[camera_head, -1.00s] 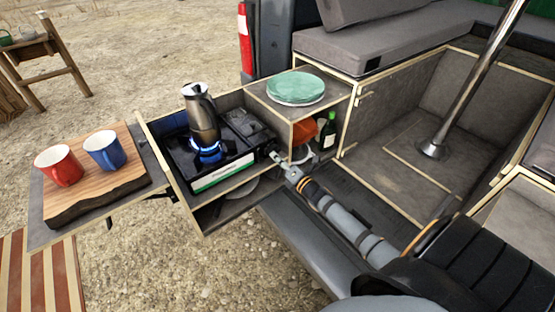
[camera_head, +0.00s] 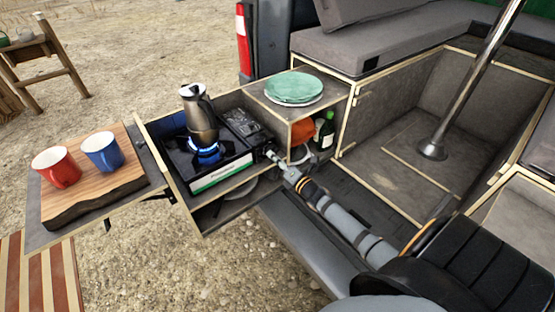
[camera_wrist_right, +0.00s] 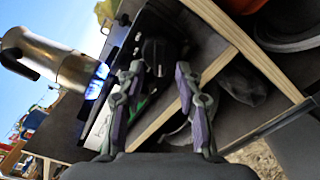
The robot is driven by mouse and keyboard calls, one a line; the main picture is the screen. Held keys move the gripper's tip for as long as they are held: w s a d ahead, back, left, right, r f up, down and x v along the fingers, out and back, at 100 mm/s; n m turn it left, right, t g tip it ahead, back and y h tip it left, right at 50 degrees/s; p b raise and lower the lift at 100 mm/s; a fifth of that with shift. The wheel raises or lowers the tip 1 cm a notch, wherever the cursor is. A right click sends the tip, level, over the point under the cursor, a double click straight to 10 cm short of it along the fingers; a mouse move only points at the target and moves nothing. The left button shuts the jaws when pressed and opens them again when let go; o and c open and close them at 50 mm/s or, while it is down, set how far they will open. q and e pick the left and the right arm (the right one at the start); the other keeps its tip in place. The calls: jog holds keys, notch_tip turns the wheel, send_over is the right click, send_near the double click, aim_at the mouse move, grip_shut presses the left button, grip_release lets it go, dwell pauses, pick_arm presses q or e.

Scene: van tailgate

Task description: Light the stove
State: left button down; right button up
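The camp stove (camera_head: 222,173) sits in the pulled-out drawer, with a blue flame (camera_head: 205,154) burning on its burner. A metal moka pot (camera_head: 199,115) stands upright over the flame. The pot (camera_wrist_right: 50,62) and flame (camera_wrist_right: 97,80) also show in the right wrist view. My right gripper (camera_head: 270,154) is at the stove's right end, by the control knob. In the right wrist view, the gripper (camera_wrist_right: 158,70) has its fingers apart, with the dark knob (camera_wrist_right: 153,50) ahead between them. I cannot tell whether they touch it. My left gripper is out of view.
A wooden board (camera_head: 93,190) with a red mug (camera_head: 56,167) and a blue mug (camera_head: 102,151) is left of the stove. Green plates (camera_head: 294,87) lie on the shelf behind. A green bottle (camera_head: 325,131) stands in the compartment near my right arm.

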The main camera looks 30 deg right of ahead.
jog(key=s, duration=1.2)
jog(key=shift+d, duration=0.45)
dwell(2.0)
